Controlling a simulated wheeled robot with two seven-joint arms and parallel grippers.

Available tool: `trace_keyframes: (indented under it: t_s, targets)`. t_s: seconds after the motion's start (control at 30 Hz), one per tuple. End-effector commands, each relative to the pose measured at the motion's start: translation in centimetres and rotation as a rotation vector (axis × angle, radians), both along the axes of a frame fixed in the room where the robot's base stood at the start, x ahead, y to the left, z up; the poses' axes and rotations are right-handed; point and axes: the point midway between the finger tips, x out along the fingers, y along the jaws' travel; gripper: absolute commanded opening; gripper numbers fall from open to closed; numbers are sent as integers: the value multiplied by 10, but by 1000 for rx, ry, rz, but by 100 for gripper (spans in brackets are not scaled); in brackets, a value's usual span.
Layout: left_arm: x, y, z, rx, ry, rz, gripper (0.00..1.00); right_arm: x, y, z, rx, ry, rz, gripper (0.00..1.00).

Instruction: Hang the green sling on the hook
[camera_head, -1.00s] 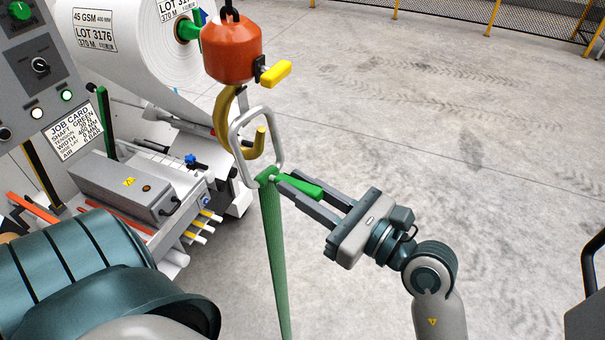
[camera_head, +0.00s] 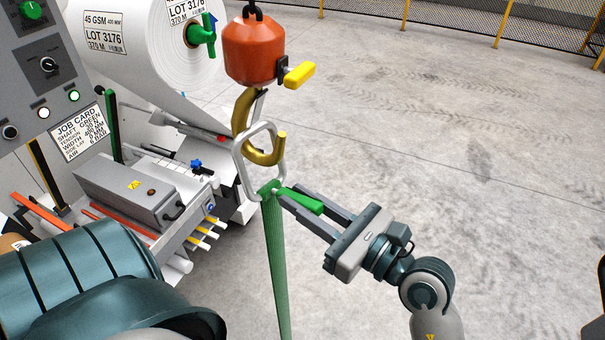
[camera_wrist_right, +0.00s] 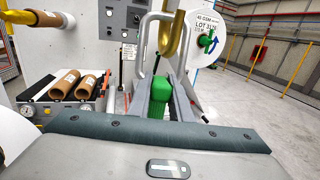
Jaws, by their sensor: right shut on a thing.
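The green sling (camera_head: 276,260) hangs down from a grey metal ring (camera_head: 238,165) at its top end. My right gripper (camera_head: 290,193) is shut on the sling's green grip tab, just below the ring, and the green tab (camera_wrist_right: 161,97) also shows between the fingers in the right wrist view. The gold hook (camera_head: 242,112) hangs under an orange block (camera_head: 250,52). The ring overlaps the hook's curve in both views, and the hook (camera_wrist_right: 168,36) appears within the ring's outline. I cannot tell whether the ring bears on the hook. My left gripper is out of view.
A yellow handle (camera_head: 300,75) sticks out from the orange block. A machine with a white roll (camera_head: 140,60) and a grey control panel (camera_head: 45,75) stands at left. The floor (camera_head: 460,170) to the right is clear up to the yellow-posted fence (camera_head: 502,25).

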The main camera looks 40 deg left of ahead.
Motion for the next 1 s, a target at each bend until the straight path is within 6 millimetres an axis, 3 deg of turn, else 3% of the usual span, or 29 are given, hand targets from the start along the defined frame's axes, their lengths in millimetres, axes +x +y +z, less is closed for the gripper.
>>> trace_keyframes:
  t_s: [0.17,1.0]
  targets:
    - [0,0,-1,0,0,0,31,0,0,2,7,-2,0,0]
    - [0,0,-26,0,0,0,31,1,-5,-33,5,-1,0,0]
